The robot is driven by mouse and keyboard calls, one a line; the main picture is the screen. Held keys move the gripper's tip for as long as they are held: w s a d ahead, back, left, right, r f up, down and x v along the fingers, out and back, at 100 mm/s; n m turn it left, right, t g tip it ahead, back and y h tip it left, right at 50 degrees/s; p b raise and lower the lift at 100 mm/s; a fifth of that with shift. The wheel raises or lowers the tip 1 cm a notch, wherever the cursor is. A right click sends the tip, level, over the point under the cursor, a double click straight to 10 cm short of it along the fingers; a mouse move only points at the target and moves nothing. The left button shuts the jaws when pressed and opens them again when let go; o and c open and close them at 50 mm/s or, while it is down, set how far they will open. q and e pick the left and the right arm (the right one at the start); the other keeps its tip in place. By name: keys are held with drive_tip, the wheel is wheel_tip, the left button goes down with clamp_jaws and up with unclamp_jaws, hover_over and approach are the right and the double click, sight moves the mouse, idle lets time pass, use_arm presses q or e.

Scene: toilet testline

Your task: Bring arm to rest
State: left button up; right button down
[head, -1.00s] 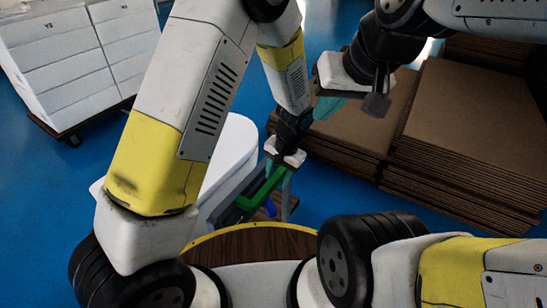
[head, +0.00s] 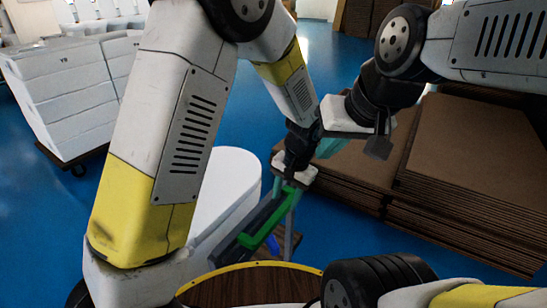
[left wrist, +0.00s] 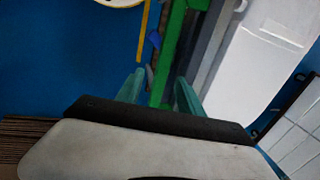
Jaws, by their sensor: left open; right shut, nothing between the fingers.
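My left gripper (head: 284,188) hangs over a green bar (head: 262,222) in the head view. Its teal fingers are apart. The left wrist view also shows these open fingers (left wrist: 158,92), with the green bar (left wrist: 172,45) beyond the gap between them and nothing visibly held. Whether the fingers touch the bar I cannot tell. My right gripper (head: 328,148) is to the right of the left one and close to it in the picture. Its teal fingertips are partly hidden behind the left wrist, and no object shows in them.
A white rounded fixture (head: 225,185) stands just left of the green bar. Stacks of brown cardboard (head: 480,150) lie at the right. White cartons (head: 65,100) on a dolly stand at the left. Blue floor (head: 335,70) is clear behind the arms.

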use_arm(q)
drive_tip(key=s+a+r+n+t+h, duration=0.1)
drive_tip(key=s+a+r+n+h, duration=0.2)
drive_tip(key=a+r, duration=1.15)
drive_tip(key=s+a+r+n+t+h, duration=0.1)
drive_tip(key=s+a+r+n+t, duration=0.3)
drive_tip(key=s+a+r, duration=0.4)
drive_tip(key=shift+s+a+r, duration=0.3)
drive_tip(key=shift+s+r, duration=0.45)
drive_tip(key=shift+s, duration=0.45)
